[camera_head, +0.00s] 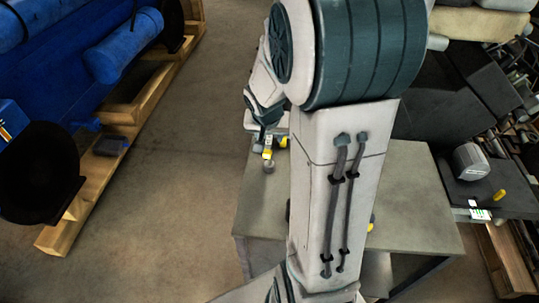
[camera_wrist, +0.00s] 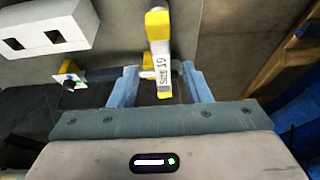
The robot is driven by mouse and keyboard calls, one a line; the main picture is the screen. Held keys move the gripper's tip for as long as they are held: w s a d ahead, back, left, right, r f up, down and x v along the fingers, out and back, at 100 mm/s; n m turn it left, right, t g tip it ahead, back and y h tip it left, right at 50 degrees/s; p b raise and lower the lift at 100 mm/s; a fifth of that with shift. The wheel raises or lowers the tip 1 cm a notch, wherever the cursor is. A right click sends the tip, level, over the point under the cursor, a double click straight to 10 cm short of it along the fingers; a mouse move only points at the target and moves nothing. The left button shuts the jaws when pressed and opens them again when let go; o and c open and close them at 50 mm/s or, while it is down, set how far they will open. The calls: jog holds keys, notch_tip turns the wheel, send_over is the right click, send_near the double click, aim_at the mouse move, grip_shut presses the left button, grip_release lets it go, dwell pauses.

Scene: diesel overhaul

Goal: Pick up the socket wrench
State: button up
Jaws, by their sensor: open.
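The socket wrench, by its look, is a yellow-and-grey tool (camera_wrist: 160,65) with a white label reading "SIZE 19", in the wrist view. My gripper (camera_wrist: 159,72) is open, with one blue finger on each side of the labelled part. I cannot tell whether either finger touches it. A dark bar with a yellow end (camera_wrist: 100,74) runs leftward behind the left finger; I cannot tell whether it belongs to the same tool. In the head view my gripper (camera_head: 264,132) is at the grey table's far left corner, above small yellow and grey parts (camera_head: 267,154). My arm hides much of the table.
The grey table (camera_head: 410,200) extends under my arm. A white block with dark square openings (camera_wrist: 45,27) lies left in the wrist view. A blue engine (camera_head: 120,45) on a wooden pallet (camera_head: 60,235) stands left, across open floor (camera_head: 180,190). A dark workbench (camera_head: 460,195) stands right.

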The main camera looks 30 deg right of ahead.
aim_at(269, 139)
jog(key=shift+x, duration=2.65)
jog(key=shift+w+a, duration=0.1)
grip_shut()
